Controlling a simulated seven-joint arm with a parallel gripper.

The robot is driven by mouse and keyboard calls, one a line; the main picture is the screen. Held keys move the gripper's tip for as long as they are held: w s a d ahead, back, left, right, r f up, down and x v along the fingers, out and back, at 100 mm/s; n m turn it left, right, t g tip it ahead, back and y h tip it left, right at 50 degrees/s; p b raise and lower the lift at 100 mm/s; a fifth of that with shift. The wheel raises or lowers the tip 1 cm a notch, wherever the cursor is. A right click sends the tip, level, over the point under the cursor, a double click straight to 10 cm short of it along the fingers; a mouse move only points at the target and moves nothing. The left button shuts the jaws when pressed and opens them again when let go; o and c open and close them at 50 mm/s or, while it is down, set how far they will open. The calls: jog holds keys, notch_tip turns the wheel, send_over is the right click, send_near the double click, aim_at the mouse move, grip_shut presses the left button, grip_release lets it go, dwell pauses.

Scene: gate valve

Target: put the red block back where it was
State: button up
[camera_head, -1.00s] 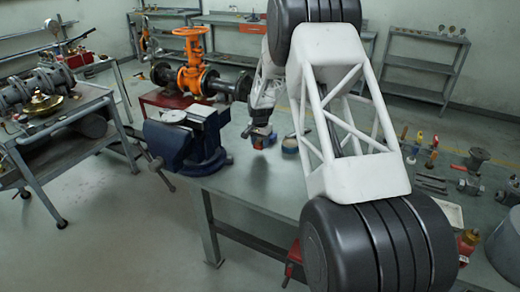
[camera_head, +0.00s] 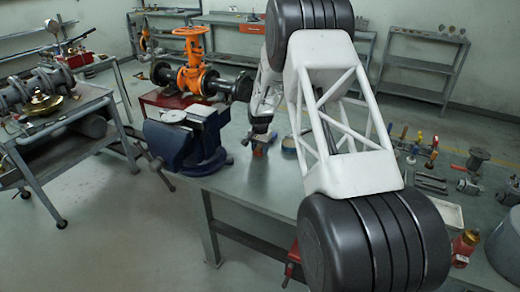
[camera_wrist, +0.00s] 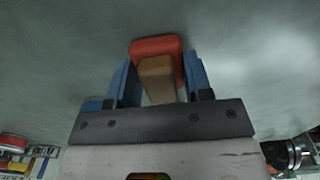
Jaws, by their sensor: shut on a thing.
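The red block (camera_wrist: 155,45) shows between the blue fingers of my gripper (camera_wrist: 160,80) in the wrist view, and my gripper is shut on it. A tan face or piece (camera_wrist: 157,75) lies against its near side; I cannot tell if it is part of the block. In the head view, my gripper (camera_head: 260,141) points down over the workbench (camera_head: 262,185), right of the blue vise. The red block (camera_head: 258,153) is small and partly hidden there, at or just above the bench top. I cannot tell if it touches.
The blue vise (camera_head: 187,145) stands close on the left. A blue round container (camera_head: 289,144) stands just right of my gripper. Hand tools (camera_head: 430,182) and fittings lie at the bench's right. The bench front near the gripper is clear.

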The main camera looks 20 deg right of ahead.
aim_at(260, 146)
jog(key=shift+f, duration=0.1)
jog(key=o, duration=0.9)
notch_tip(260, 146, up, 12)
dwell(0.5)
jog(key=shift+r, duration=0.2)
dwell(0.4)
